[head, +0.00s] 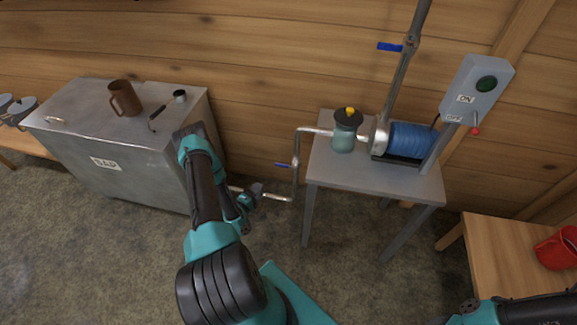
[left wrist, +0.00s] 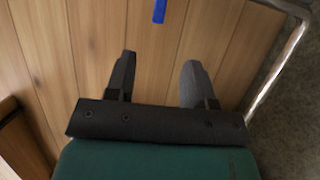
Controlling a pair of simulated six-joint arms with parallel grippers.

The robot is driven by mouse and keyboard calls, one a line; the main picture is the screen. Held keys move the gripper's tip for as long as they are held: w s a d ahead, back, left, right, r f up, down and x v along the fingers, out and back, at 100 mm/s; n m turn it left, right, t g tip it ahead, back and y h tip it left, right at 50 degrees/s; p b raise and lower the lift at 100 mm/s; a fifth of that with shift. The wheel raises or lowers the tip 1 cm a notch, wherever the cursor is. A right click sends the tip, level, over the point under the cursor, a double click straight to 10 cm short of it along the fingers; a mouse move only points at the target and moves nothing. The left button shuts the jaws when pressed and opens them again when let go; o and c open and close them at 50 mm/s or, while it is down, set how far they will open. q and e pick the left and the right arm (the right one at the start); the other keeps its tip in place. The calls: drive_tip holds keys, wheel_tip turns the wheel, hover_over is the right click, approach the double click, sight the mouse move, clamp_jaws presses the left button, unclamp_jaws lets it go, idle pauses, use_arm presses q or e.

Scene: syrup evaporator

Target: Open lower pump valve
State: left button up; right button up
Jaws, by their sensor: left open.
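The lower pump valve has a blue handle (head: 284,165) that sticks out to the left of the upright pipe (head: 296,175) between the sap tank and the pump table. My left gripper (head: 257,190) is below and left of this handle, apart from it. In the left wrist view, my open left gripper (left wrist: 158,72) is empty, and the blue handle (left wrist: 160,11) shows beyond the fingertips, in line with the gap. My right arm enters at the bottom right of the head view; its gripper is not seen.
A metal tank (head: 150,165) labelled SAP stands left, with a brown mug (head: 124,98) on top. The pump table (head: 330,170) carries a blue motor (head: 412,140). Another blue handle (head: 389,47) is higher up. A pipe (left wrist: 284,70) runs right of the fingers.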

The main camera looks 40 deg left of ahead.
sight(281, 166)
use_arm(q)
drive_tip(key=w+a, duration=0.1)
drive_tip(key=w, duration=1)
drive_tip(key=w+a, duration=0.1)
drive_tip(key=w, duration=0.5)
drive_tip(key=shift+w+a, duration=0.1)
drive_tip(key=shift+a, duration=0.2)
clamp_jaws()
